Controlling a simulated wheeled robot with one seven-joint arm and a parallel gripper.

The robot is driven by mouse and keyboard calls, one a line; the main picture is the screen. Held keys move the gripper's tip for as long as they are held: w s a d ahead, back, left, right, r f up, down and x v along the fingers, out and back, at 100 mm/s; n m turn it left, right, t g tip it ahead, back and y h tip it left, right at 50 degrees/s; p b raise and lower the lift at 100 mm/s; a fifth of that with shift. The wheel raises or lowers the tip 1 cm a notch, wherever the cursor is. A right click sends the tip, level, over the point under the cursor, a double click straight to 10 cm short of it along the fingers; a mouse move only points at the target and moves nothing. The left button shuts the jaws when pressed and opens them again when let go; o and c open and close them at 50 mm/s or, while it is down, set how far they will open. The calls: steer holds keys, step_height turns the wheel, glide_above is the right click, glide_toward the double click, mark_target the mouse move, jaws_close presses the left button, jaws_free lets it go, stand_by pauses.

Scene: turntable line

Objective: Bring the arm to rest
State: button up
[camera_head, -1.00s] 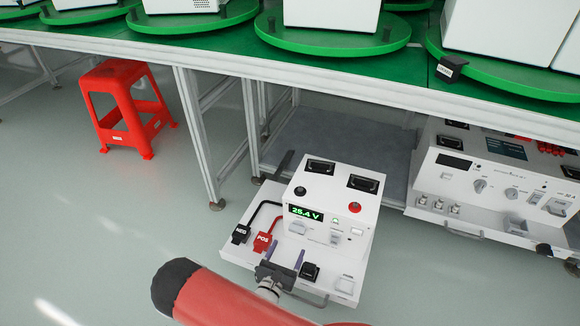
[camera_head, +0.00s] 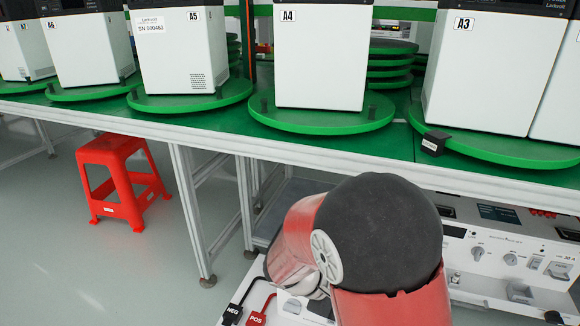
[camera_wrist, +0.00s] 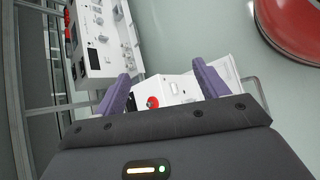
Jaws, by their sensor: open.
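In the wrist view my gripper (camera_wrist: 160,90) is open, its two purple fingers apart with nothing held between them. Beyond the fingers is the white power unit (camera_wrist: 178,86) with a red terminal, which stands on a pulled-out tray. The gripper appears clear of it. In the head view my red and black arm (camera_head: 375,235) is raised and bent in the foreground. It hides most of the unit and tray, and the gripper itself cannot be seen there. The black NEG plug (camera_head: 232,313) and the red POS plug (camera_head: 257,318) lie to the arm's lower left.
A green-topped table (camera_head: 200,125) carries white cabinets on green turntables, among them A4 (camera_head: 320,60) and A3 (camera_head: 480,75). A red stool (camera_head: 122,180) stands on the floor at left. Another white instrument panel (camera_head: 510,260) is under the table at right. The floor at left is open.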

steer(key=s+d+r+m+t+y, duration=0.1)
steer(key=s+r+m+t+y, duration=0.3)
steer(key=s+r+m+y, duration=0.5)
steer(key=s+r+m, duration=0.1)
steer(key=s+r, duration=0.3)
steer(key=r, duration=0.3)
steer(key=shift+s+d+t+y, duration=0.15)
steer(key=shift+s+t+y, duration=0.15)
steer(key=shift+s+y, duration=0.1)
steer(key=shift+r, duration=0.15)
